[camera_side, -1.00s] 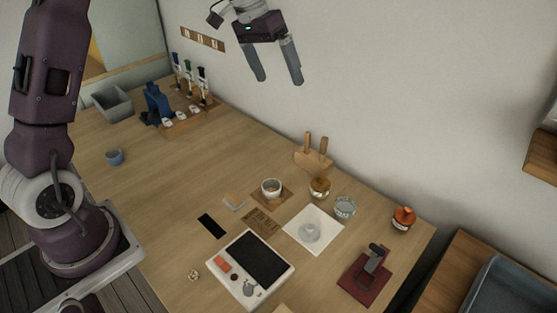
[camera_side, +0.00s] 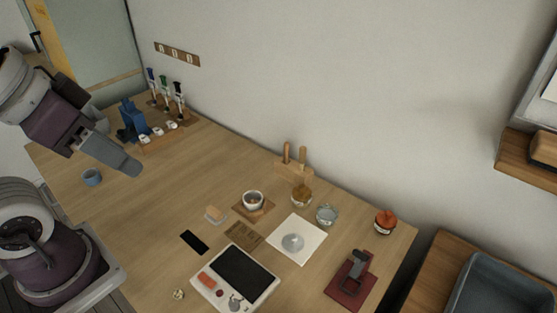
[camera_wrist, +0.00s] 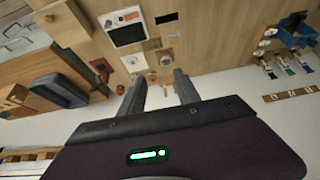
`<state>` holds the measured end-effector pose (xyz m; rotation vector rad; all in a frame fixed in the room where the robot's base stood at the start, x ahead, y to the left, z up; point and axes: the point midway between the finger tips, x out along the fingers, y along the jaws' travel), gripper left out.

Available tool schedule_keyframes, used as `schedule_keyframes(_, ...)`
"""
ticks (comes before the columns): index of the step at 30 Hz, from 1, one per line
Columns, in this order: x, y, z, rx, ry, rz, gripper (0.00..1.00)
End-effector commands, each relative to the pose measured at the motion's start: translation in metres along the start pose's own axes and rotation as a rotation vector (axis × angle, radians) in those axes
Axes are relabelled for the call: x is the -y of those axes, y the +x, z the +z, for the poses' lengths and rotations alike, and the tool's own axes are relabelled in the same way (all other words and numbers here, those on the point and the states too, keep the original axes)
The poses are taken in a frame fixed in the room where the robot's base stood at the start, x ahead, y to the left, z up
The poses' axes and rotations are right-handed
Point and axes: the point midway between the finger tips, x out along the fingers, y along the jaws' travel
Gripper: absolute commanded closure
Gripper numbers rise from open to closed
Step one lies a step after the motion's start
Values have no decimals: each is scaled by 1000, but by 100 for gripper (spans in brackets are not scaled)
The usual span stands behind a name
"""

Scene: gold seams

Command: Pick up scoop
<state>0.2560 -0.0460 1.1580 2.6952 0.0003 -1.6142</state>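I cannot clearly pick out the scoop. Two upright wooden handles (camera_side: 294,153) stand in a small wooden rack (camera_side: 291,173) by the wall in the side view, and I cannot tell whether one belongs to it. My gripper (camera_side: 132,167) is at the left in the side view, above the table and well away from the rack. In the wrist view my gripper (camera_wrist: 159,76) has its two fingers apart with nothing held between them.
A white bowl (camera_side: 253,200), an amber jar (camera_side: 301,196), a glass jar (camera_side: 327,214) and an orange-topped jar (camera_side: 385,222) stand along the table. A white tray (camera_side: 205,291) and a dark red stand (camera_side: 343,295) are in front. The table's left middle is fairly clear.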

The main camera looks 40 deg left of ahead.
Motion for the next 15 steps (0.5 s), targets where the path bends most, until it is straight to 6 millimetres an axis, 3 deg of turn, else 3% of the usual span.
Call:
schedule_keyframes(5,-1,0,-4,6,-24,8,61)
schedule_keyframes(8,-5,0,-31,60,-215,63,61)
schedule_keyframes(11,-8,12,-88,176,-619,125,61)
schedule_keyframes(14,-2,47,-151,299,-1083,116,61)
schedule_keyframes(15,3,68,-175,340,-1270,91,61)
